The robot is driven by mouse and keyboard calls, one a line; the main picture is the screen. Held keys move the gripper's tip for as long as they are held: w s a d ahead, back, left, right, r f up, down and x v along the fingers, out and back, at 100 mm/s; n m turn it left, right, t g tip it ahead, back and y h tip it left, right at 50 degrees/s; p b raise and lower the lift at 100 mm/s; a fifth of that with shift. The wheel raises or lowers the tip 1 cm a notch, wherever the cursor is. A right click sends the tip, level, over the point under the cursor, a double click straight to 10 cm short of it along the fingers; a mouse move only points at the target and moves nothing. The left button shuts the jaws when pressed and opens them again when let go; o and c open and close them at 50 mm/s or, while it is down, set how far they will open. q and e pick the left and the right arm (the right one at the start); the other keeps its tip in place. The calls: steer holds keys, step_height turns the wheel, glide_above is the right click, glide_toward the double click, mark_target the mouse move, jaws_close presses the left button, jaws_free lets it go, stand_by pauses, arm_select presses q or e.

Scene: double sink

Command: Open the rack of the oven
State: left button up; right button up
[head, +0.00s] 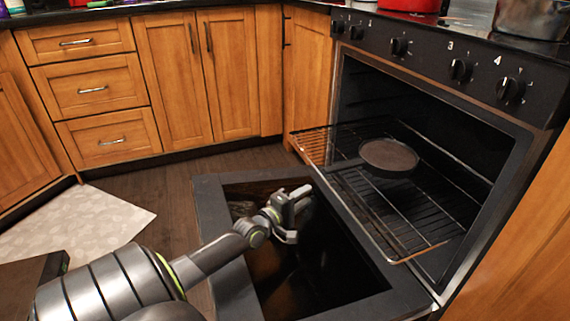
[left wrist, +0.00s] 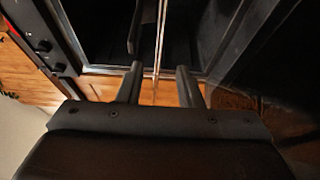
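The oven (head: 440,100) stands at the right with its door (head: 225,255) folded down. Its wire rack (head: 410,220) sticks partly out of the cavity, with its front edge over the door. A dark pan (head: 388,155) lies on the rack. My left gripper (head: 298,212) is in front of the rack's front edge, above the open door. In the left wrist view its two fingers (left wrist: 158,85) are spread, and the rack (left wrist: 161,40) shows edge-on as a thin line between them; contact cannot be told. My right gripper is not in view.
Oven knobs (head: 400,46) line the panel above the cavity. A red pot (head: 408,5) and a metal pot (head: 530,18) stand on the stovetop. Wooden cabinets (head: 205,75) line the back. A pale mat (head: 80,230) lies on the floor at left.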

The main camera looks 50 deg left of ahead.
arm_select(q)
steer(key=s+p, duration=0.1)
steer(key=s, duration=0.6)
stand_by(0.5)
